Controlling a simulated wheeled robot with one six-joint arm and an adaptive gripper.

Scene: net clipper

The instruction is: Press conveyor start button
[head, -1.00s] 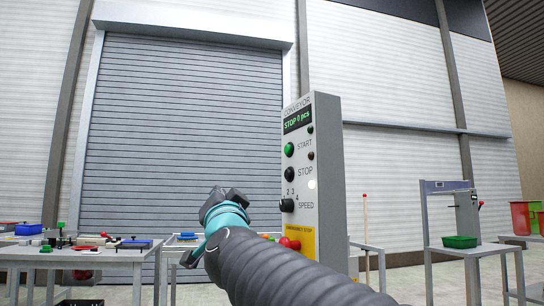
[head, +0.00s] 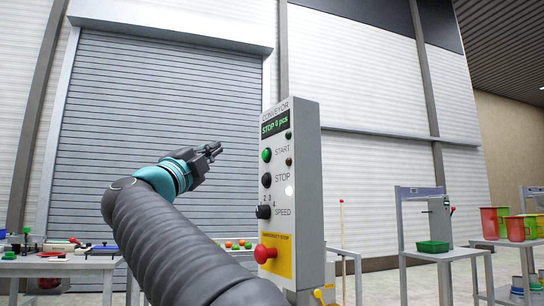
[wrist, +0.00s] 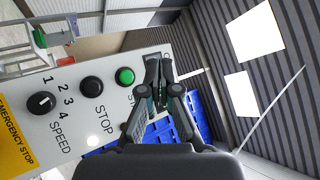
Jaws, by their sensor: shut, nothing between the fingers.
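The conveyor control panel (head: 308,200) is a tall grey box with a display reading STOP and a pcs count. The green START button (head: 266,155) is near its top, with the black STOP button (head: 266,180) below it. In the wrist view the START button (wrist: 125,76) lies just left of my fingertips, and the STOP button (wrist: 91,89) is further left. My gripper (head: 217,149) is shut and empty, left of the panel at about START height in the head view. It also shows in the wrist view (wrist: 158,62). Contact with the button is not visible.
The panel also carries a black speed knob (head: 263,212) and a red emergency stop button (head: 264,254) on yellow. A table with small items (head: 60,262) stands at left. A stand with a green tray (head: 432,247) and coloured bins (head: 494,223) are at right.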

